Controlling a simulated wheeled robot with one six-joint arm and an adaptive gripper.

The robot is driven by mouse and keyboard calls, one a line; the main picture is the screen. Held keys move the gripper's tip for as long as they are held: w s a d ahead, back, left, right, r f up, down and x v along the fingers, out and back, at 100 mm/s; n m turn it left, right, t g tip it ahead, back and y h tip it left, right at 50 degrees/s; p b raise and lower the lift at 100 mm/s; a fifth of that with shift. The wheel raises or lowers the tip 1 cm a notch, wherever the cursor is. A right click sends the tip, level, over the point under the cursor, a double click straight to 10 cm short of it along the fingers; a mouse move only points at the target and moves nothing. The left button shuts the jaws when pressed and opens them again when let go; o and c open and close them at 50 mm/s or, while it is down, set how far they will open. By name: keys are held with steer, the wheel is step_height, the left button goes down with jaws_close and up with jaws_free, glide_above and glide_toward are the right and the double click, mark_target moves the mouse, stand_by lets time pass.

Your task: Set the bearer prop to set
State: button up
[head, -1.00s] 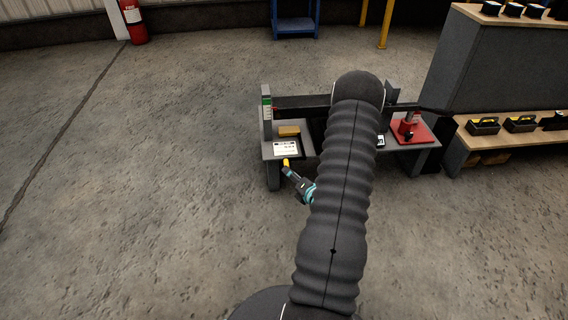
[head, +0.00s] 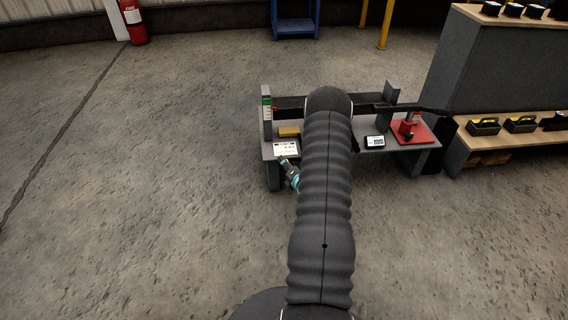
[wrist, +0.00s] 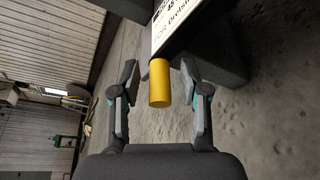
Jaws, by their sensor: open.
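A yellow cylinder (wrist: 160,84) sticks out from beneath a white printed plate (wrist: 172,24) in the wrist view. I cannot tell for sure that it is the bearer prop. My gripper (wrist: 160,70) is open, with one finger on each side of the cylinder and a visible gap to both. In the head view my gripper (head: 287,166) is at the front edge of the grey bench (head: 309,150), just below the white plate (head: 286,148). The cylinder is not clearly visible there. My arm covers the middle of the bench.
A yellow block (head: 289,132) lies behind the plate. A post with a green label (head: 266,104) stands at the bench's left end. A black display unit (head: 375,142) and a red base (head: 423,131) are on the right. The floor left of the bench is clear.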

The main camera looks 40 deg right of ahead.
steer(key=shift+x, duration=0.85)
jaws_close()
steer(key=shift+s+d+r, duration=0.1)
steer(key=shift+d, duration=0.05)
